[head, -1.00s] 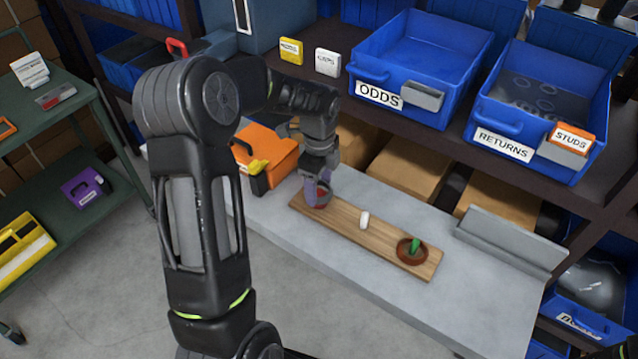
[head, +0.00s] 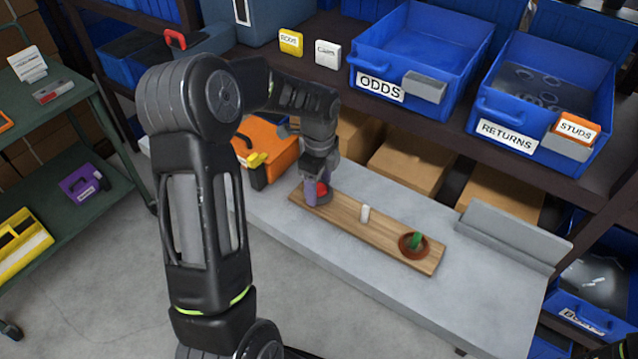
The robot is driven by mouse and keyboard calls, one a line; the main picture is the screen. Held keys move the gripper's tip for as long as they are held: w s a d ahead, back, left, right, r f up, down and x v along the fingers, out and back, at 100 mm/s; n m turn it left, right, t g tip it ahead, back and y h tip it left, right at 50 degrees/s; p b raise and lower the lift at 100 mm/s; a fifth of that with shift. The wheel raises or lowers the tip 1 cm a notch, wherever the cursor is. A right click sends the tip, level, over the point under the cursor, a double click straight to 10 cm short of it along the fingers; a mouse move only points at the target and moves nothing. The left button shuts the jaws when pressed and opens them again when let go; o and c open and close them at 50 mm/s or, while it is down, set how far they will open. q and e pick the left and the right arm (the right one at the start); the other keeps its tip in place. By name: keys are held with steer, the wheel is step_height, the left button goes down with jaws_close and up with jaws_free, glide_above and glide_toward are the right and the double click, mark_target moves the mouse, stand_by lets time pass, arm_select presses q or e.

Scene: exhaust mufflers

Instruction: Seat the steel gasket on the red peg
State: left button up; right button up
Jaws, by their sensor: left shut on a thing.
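The red peg (head: 322,188) stands at the left end of a wooden board (head: 390,236) on the grey bench. My left gripper (head: 318,194) is at that end of the board, its purple-grey fingers pointing down beside the peg. It is shut on a dark grey ring, the steel gasket (head: 325,198), low at the peg. The ring looks to be around the peg, but the fingers hide part of both, and I cannot tell whether it rests flat on the board. My right gripper is not in view.
A bare white peg (head: 365,213) stands mid-board. A green peg (head: 416,240) with a brown ring (head: 404,248) around it is at the right end. An orange case (head: 268,146) stands behind left. A grey metal angle (head: 512,240) lies right. The front bench is clear.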

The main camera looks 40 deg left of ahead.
arm_select(q)
steer(key=shift+f+b, duration=0.3)
steer(key=shift+f, duration=0.2)
steer(key=o, duration=1.4)
steer(key=shift+o, duration=0.2)
step_height(320, 180, up, 8)
steer(key=shift+b, duration=0.35)
steer(key=shift+s+f, duration=0.1)
